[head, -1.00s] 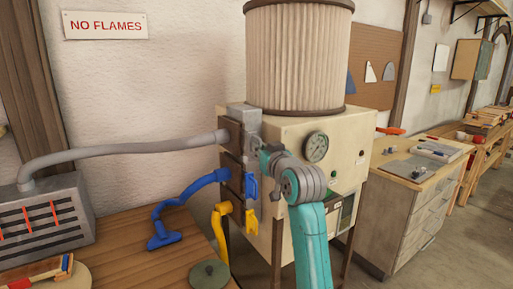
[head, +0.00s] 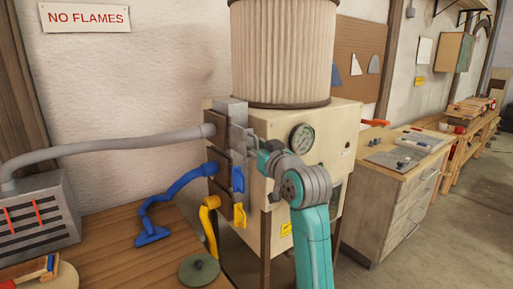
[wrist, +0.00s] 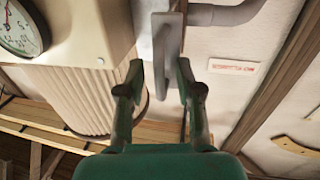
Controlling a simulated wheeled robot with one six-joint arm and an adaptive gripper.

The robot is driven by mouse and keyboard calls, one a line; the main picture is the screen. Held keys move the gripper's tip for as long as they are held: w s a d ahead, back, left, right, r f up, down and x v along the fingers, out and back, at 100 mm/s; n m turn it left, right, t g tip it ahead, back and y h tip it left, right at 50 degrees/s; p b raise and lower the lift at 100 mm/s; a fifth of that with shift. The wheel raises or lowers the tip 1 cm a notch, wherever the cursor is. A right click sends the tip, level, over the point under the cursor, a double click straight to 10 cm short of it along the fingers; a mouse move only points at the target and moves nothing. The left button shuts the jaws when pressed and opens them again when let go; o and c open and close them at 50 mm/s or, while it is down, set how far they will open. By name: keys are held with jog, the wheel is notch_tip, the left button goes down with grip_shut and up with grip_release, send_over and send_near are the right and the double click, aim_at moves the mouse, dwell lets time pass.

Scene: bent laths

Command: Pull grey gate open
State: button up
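The grey gate sits at the top of a column of gates on the side of the cream machine, where the grey hose joins. Its grey handle (head: 240,138) is partly hidden by my gripper in the head view. In the wrist view the long grey handle (wrist: 168,50) lies between my fingers. My gripper (wrist: 159,70) is open around it. There is a clear gap to the left finger, and the handle is close to the right finger; I cannot tell whether they touch. How far the gate is drawn out is not clear.
Below are a blue gate (head: 238,180) with a blue hose (head: 175,190) and a yellow gate (head: 240,215). The cream machine (head: 275,125) with a gauge (head: 302,138) stands right behind my arm. A wooden bench (head: 125,225) is at left. Floor is free at the right.

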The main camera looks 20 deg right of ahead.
jog(key=shift+s, duration=0.15)
jog(key=s+d, duration=0.1)
jog(key=s, duration=1)
jog(key=shift+s+d, duration=0.2)
jog(key=shift+s, duration=0.15)
jog(key=s+a+f+m+h, duration=0.1)
jog(key=s+f, duration=0.4)
jog(key=f, duration=0.6)
jog(key=s+f+m+g, duration=0.1)
jog(key=s+f, duration=0.4)
jog(key=f, duration=0.5)
jog(key=s+a+f+h, duration=0.1)
jog(key=s+f, duration=0.4)
jog(key=f, duration=0.6)
jog(key=s+f+g, duration=0.1)
jog(key=s+f, duration=0.2)
jog(key=s, duration=1.3)
jog(key=s+a+f+g, duration=0.1)
jog(key=s+f, duration=0.3)
jog(key=s, duration=1.3)
jog(key=shift+s+a+n, duration=0.2)
jog(key=shift+a+n, duration=0.05)
jog(key=shift+n, duration=0.05)
